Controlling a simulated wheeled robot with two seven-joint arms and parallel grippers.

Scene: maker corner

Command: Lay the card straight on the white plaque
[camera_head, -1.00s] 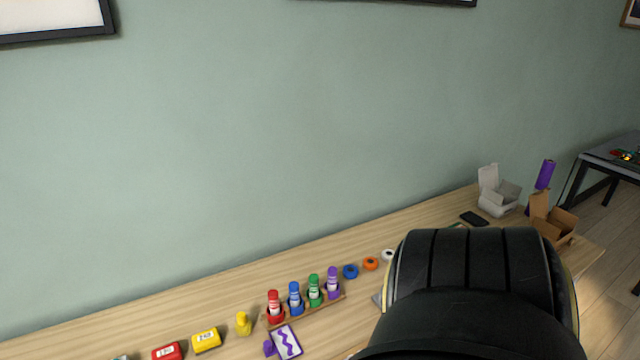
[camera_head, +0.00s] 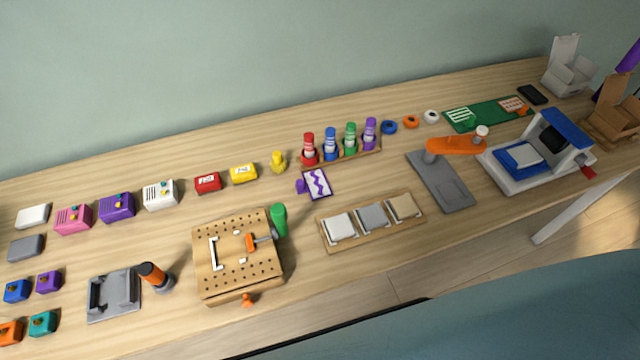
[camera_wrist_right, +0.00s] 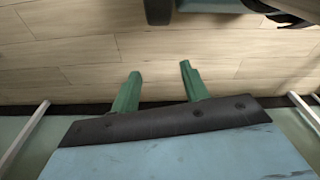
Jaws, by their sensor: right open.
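The card (camera_head: 318,184) is white with a purple zigzag and a dark border. It lies on the table beside a small purple piece (camera_head: 301,186), in front of the marker rack. The white plaque (camera_head: 338,227) is the leftmost of three in a wooden tray (camera_head: 373,238), in front of the card and apart from it. Nothing lies on it. My right gripper (camera_wrist_right: 160,70) shows in the right wrist view, its green fingers apart with nothing between them, above the wooden floor. My left gripper is not in view.
The marker rack (camera_head: 345,154) stands behind the card. A pegboard block (camera_head: 238,258) is left of the tray, and a grey stand with an orange arm (camera_head: 455,146) is right of it. A white-and-blue machine (camera_head: 535,155) stands farther right. Bare table separates card and tray.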

